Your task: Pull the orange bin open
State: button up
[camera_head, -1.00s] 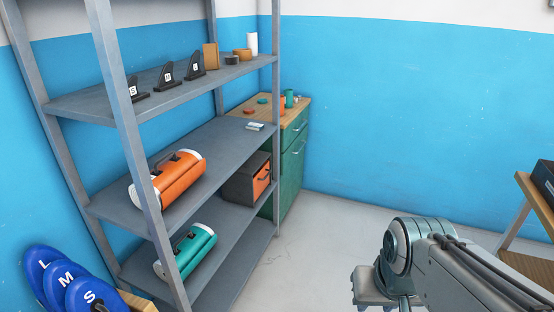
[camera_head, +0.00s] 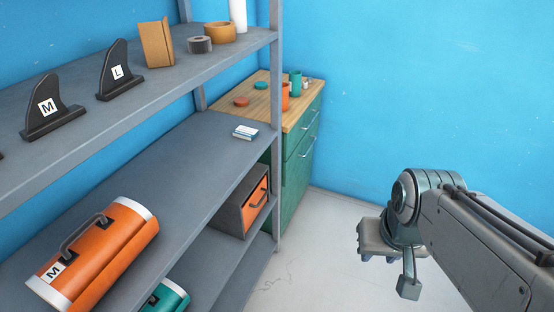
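The orange bin (camera_head: 257,196) is an orange-fronted drawer with a dark handle. It sits in a grey housing (camera_head: 229,217) on the lower level of the grey shelf rack, near the rack's right end. Its front faces right and looks closed. My gripper (camera_head: 393,262) is at the lower right, over the floor, well to the right of the bin and apart from it. Its fingers are partly hidden by my arm's own links, so their opening does not show clearly.
The rack's right post (camera_head: 277,120) stands close to the bin. A green cabinet (camera_head: 299,165) with a wooden top is just behind. Pale floor (camera_head: 325,250) between rack and arm is clear.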

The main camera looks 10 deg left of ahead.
aim_at(254, 203)
jog(key=i, duration=1.15)
jog(key=u, duration=1.2)
